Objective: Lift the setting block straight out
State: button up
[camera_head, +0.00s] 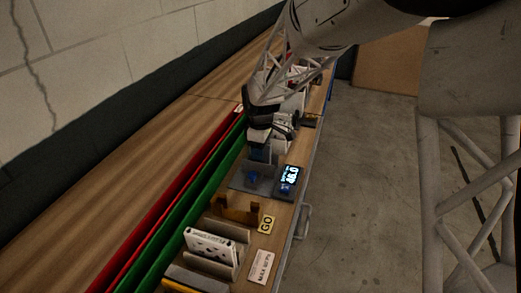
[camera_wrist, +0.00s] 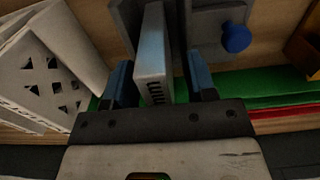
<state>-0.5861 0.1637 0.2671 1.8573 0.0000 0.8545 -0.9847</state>
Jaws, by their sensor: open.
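A pale grey-blue block (camera_wrist: 153,50), which appears to be the setting block, stands between the jaws in the wrist view. Its far end sits between dark grey walls of a holder (camera_wrist: 125,18). My gripper (camera_wrist: 158,68) is open, with one blue finger on each side of the block. A gap shows on the right side; on the left, I cannot tell whether the finger touches. In the head view my gripper (camera_head: 268,138) is low over the bench, and the block is largely hidden there.
A grey plate with a blue knob (camera_wrist: 236,38) is beside the holder. A lit display (camera_head: 289,176) reads 46.0. Green (camera_head: 190,195) and red (camera_head: 165,210) rails run along the bench. A brown bracket (camera_head: 238,210) stands nearer.

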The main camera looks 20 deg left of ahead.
jog(key=shift+r, duration=3.75)
jog(key=shift+s+d+r, duration=0.1)
jog(key=shift+d+r, duration=0.15)
jog(key=shift+d, duration=0.3)
jog(key=s+d+r+m, duration=0.3)
jog(key=s+d, duration=0.1)
jog(key=d, duration=0.4)
jog(key=s+d+r+m+t, duration=0.1)
jog(key=s+d+r+m, duration=0.2)
jog(key=d, duration=0.5)
jog(key=s+d+r+m, duration=0.2)
jog(key=s+d, duration=0.2)
jog(key=d, duration=0.4)
jog(key=s+d+m, duration=0.5)
jog(key=s+d, duration=0.3)
jog(key=s, duration=0.2)
jog(key=s+d+f+m+t, duration=0.1)
jog(key=s+d+m, duration=0.4)
jog(key=s+d, duration=0.3)
jog(key=s, duration=0.3)
jog(key=shift+d+f+t, duration=0.2)
jog(key=shift+t, duration=0.1)
